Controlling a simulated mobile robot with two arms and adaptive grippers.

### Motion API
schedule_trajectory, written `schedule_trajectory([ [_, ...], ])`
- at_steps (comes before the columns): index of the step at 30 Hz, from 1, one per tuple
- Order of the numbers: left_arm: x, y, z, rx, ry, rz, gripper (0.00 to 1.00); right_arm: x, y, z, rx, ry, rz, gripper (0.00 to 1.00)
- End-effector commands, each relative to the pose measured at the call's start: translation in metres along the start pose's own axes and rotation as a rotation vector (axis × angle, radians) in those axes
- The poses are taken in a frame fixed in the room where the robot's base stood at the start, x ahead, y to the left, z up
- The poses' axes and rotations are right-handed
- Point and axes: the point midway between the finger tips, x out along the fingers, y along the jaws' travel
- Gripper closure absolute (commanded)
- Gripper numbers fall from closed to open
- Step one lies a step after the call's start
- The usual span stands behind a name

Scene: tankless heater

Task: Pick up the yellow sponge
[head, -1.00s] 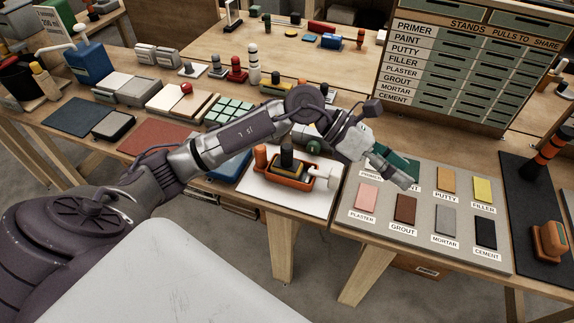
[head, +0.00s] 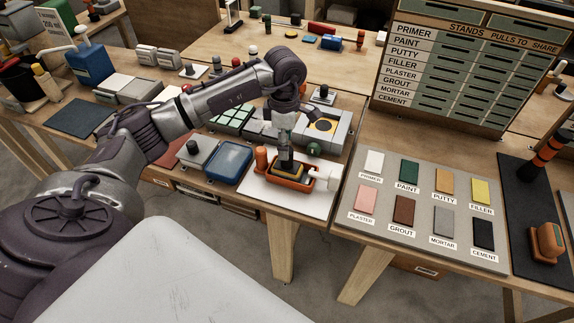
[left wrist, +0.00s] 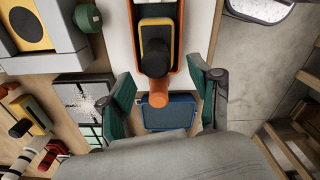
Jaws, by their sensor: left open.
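The yellow sponge (head: 289,170), a yellow block with a dark top and an upright black handle, sits in a small orange tray (head: 306,185) on a white sheet. In the left wrist view the sponge (left wrist: 168,26) shows near the top, with the black handle in front of it. My left gripper (head: 285,142) points down above the tray, close to the handle. In the left wrist view the left gripper (left wrist: 163,94) has its green fingers wide apart, with nothing held between them. Whether it touches the handle cannot be told. My right gripper is not in view.
An orange cylinder (head: 261,156) stands at the tray's left end, and a white object (head: 326,177) is at its right. A blue tray (head: 229,162) lies to the left. A board of labelled colour samples (head: 383,232) lies to the right.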

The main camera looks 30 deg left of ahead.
Motion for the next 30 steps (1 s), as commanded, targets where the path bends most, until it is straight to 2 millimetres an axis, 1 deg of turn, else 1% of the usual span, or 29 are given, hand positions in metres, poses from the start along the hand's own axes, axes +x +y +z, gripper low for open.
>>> schedule_trajectory([
  [5, 0.011, 0.000, 0.001, 0.000, -0.001, -0.001, 0.37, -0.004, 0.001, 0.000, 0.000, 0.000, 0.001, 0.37],
  [7, 0.017, 0.000, 0.002, -0.001, 0.000, -0.003, 0.37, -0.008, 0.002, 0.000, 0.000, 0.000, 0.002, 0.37],
  [11, 0.037, 0.002, 0.006, -0.001, -0.001, -0.006, 0.37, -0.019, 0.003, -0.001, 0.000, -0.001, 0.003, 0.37],
  [12, 0.044, 0.003, 0.006, -0.001, 0.000, -0.004, 0.37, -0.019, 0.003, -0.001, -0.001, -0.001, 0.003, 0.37],
  [15, 0.056, 0.003, 0.006, 0.000, -0.001, -0.003, 0.37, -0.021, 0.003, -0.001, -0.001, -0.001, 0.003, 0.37],
  [18, 0.061, 0.004, 0.006, 0.000, -0.001, 0.000, 0.37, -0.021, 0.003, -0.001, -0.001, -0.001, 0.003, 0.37],
  [24, 0.061, 0.004, 0.006, 0.000, -0.002, 0.001, 0.37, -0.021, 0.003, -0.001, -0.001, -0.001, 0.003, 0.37],
  [26, 0.061, 0.004, 0.006, 0.000, -0.002, 0.001, 0.47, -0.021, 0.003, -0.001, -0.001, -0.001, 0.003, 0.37],
  [30, 0.061, 0.004, 0.006, 0.000, -0.002, 0.001, 0.70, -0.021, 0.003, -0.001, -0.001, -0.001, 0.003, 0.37],
])
